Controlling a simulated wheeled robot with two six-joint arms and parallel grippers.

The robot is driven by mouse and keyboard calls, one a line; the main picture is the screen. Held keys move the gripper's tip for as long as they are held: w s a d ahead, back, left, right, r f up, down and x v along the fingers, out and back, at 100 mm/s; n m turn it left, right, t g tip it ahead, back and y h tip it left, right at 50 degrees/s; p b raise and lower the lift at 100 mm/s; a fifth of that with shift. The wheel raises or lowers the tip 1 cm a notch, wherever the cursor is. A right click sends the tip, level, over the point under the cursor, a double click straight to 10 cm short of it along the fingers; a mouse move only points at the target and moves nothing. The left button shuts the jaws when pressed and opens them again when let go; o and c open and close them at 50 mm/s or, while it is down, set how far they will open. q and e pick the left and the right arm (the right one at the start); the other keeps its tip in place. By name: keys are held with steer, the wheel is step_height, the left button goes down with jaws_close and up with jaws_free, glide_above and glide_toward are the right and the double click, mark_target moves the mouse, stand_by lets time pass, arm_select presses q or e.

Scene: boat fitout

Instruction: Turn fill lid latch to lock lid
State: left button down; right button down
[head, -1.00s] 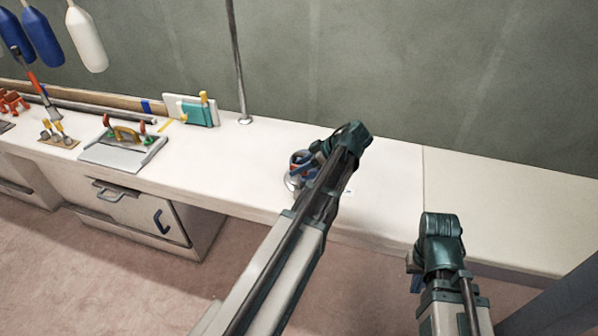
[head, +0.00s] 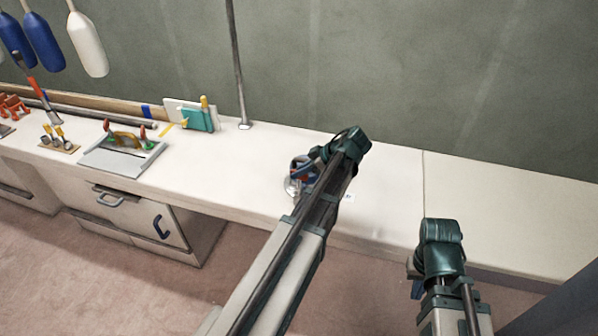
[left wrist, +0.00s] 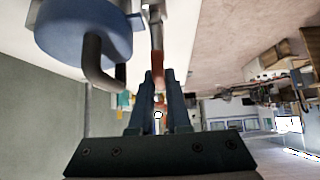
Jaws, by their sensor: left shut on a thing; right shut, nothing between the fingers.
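The fill lid (head: 297,171) is a small blue round piece on the white counter, partly hidden by my left arm in the head view. In the left wrist view the blue lid (left wrist: 75,27) with its bent grey handle is close by at the upper left. My left gripper (left wrist: 159,78) is shut on the latch (left wrist: 156,38), a thin metal lever with a reddish end, beside the lid. How far the latch is turned is not clear. My right gripper (head: 416,287) is shut and empty, low at the right, off the counter's front edge.
The white counter (head: 385,200) is clear to the right of the lid. A metal pole (head: 240,80) stands behind it. A grey tray (head: 105,160), teal block (head: 196,119) and small tools lie to the left. Cabinets (head: 125,215) stand below.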

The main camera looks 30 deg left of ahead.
arm_select(q)
steer(key=m+t, duration=0.3)
steer(key=shift+s+m, duration=0.25)
steer(key=shift+m, duration=0.15)
steer(key=m+t+h, duration=0.1)
steer(key=m+t, duration=0.2)
steer(key=m, duration=0.1)
steer(key=m+t+h, duration=0.1)
steer(key=m, duration=0.1)
steer(key=m+t+h, duration=0.2)
steer(key=m, duration=0.1)
steer(key=shift+w, duration=0.15)
steer(key=shift+w+m+t+h, duration=0.1)
steer(key=shift+m+t+h, duration=0.4)
steer(key=shift+m+h, duration=0.85)
steer(key=shift+m, duration=0.55)
steer(key=c, duration=0.9)
jaws_free()
